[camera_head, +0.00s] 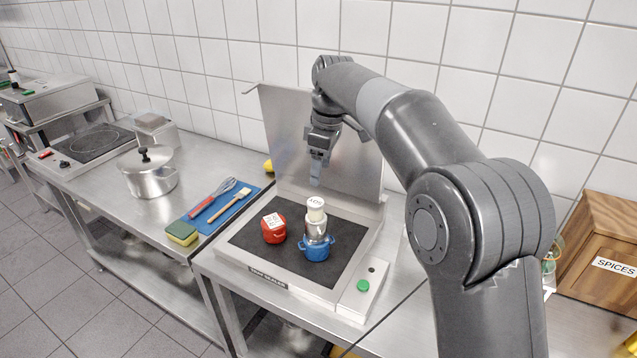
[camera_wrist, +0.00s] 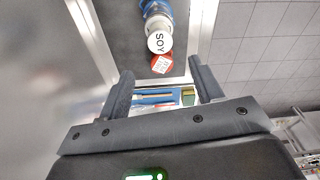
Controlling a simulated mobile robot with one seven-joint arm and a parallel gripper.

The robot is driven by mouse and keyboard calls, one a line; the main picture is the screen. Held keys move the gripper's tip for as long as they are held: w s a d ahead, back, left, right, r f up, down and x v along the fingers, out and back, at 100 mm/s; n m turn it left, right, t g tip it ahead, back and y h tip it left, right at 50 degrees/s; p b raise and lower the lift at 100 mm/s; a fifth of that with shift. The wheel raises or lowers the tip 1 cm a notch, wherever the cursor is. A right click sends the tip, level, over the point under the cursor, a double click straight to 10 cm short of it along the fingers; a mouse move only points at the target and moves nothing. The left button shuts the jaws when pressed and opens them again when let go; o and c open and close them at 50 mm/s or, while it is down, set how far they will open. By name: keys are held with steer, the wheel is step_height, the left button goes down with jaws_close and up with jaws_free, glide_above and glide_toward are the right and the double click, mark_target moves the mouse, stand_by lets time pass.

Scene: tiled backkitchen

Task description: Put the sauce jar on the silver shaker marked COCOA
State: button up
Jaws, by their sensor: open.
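The sauce jar (camera_head: 316,208), pale with a white lid lettered SOY, stands upright on top of a silver shaker (camera_head: 316,230). The shaker's COCOA marking is not readable from here. A blue pot (camera_head: 315,251) is at the base of this stack; whether the shaker stands on or in it I cannot tell. In the wrist view the jar's SOY lid (camera_wrist: 158,43) shows ahead of the fingers. My gripper (camera_head: 317,178) is above the stack, apart from the jar. Its fingers are spread and empty in the wrist view (camera_wrist: 163,88).
A red pot (camera_head: 273,229) with a labelled top stands left of the stack on the dark plate (camera_head: 262,252). A raised metal lid (camera_head: 290,135) stands behind. A blue mat (camera_head: 213,217) with utensils, a sponge and a steel pot (camera_head: 150,180) lie left; a SPICES box (camera_head: 605,250) is right.

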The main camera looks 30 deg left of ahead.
steer(key=shift+d+r, duration=0.1)
steer(key=shift+r, duration=0.5)
steer(key=s+d+r+m+t, duration=0.1)
steer(key=s+d+r+m, duration=0.15)
steer(key=d, duration=0.75)
steer(key=s+d+r+m+t, duration=0.15)
steer(key=d+m, duration=0.25)
steer(key=d, duration=0.5)
steer(key=s+d+r+m+t, duration=0.1)
steer(key=s+d+r+m, duration=0.2)
steer(key=d, duration=0.7)
steer(key=s+d+f+m+t, duration=0.1)
steer(key=s+d+f+m, duration=0.4)
steer(key=s+d, duration=0.3)
steer(key=s+d+f+m+t+h, duration=0.1)
steer(key=s+d+f+m, duration=0.4)
steer(key=s+d, duration=0.3)
steer(key=shift+s+d+f+m, duration=0.3)
steer(key=shift+s+d+m, duration=0.1)
steer(key=shift+d, duration=0.45)
